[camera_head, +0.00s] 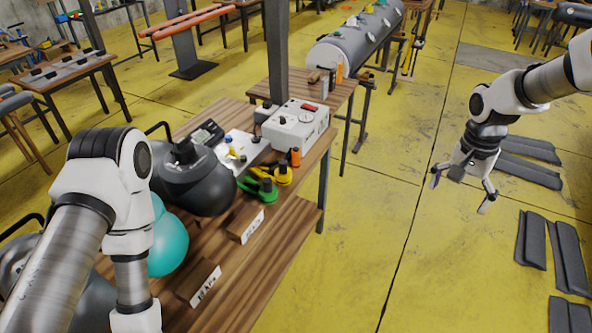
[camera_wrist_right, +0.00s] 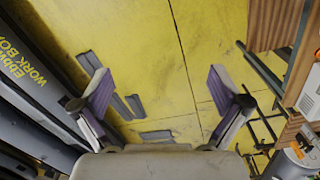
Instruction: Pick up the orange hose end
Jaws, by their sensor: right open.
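A small upright orange piece with a dark ring (camera_head: 295,157), which looks like the orange hose end, stands at the right edge of the wooden workbench (camera_head: 262,270). Yellow (camera_head: 281,175) and green (camera_head: 259,191) pieces lie just in front of it. My right gripper (camera_head: 460,190) is open and empty over the yellow floor, well to the right of the bench. In the right wrist view its two fingers (camera_wrist_right: 160,95) are spread with only floor between them. My left arm reaches across the left foreground; its gripper is out of the picture.
A dark post rises behind the bench. Grey flat pads (camera_head: 570,255) lie on the floor at right. Floor between bench and right gripper is clear.

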